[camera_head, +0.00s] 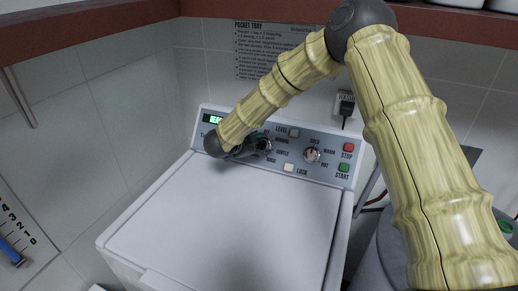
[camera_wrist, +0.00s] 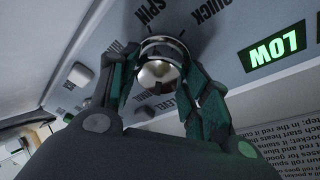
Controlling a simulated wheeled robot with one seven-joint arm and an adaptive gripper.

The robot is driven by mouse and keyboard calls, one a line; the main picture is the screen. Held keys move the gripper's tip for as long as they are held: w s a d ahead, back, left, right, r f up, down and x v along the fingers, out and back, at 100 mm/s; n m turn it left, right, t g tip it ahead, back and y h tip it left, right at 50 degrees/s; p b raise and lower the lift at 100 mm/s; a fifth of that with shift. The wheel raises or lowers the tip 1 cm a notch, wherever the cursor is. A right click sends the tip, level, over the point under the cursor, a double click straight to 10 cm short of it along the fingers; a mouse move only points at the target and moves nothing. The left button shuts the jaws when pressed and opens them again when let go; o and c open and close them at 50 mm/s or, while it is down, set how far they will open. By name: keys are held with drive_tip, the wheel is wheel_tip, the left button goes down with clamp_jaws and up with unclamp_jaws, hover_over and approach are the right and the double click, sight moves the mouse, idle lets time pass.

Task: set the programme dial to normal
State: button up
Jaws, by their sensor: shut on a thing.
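The programme dial (camera_wrist: 160,73) is a round silver knob on the washer's grey control panel (camera_wrist: 105,50). In the wrist view it sits between the fingers of my gripper (camera_wrist: 163,80), which are shut on its sides. The words SPIN and QUICK show beside it. In the head view the dial (camera_head: 265,146) is partly hidden behind my gripper (camera_head: 246,149), and the words NORMAL, GENTLE and RINSE show to its right. I cannot tell which word the dial points to.
A second knob (camera_head: 312,155) has WARM and HOT around it. A red STOP button (camera_head: 348,147) and a green START button (camera_head: 344,167) are at the right. The lit display (camera_wrist: 274,48) reads LOW. The white lid (camera_head: 225,215) is clear.

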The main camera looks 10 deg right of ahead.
drive_tip(key=shift+d+m, duration=0.1)
drive_tip(key=shift+m, duration=0.4)
drive_tip(key=o, duration=0.8)
drive_tip(key=shift+o, duration=1.1)
drive_tip(key=shift+w+f, duration=0.15)
drive_tip(key=v, duration=1.2)
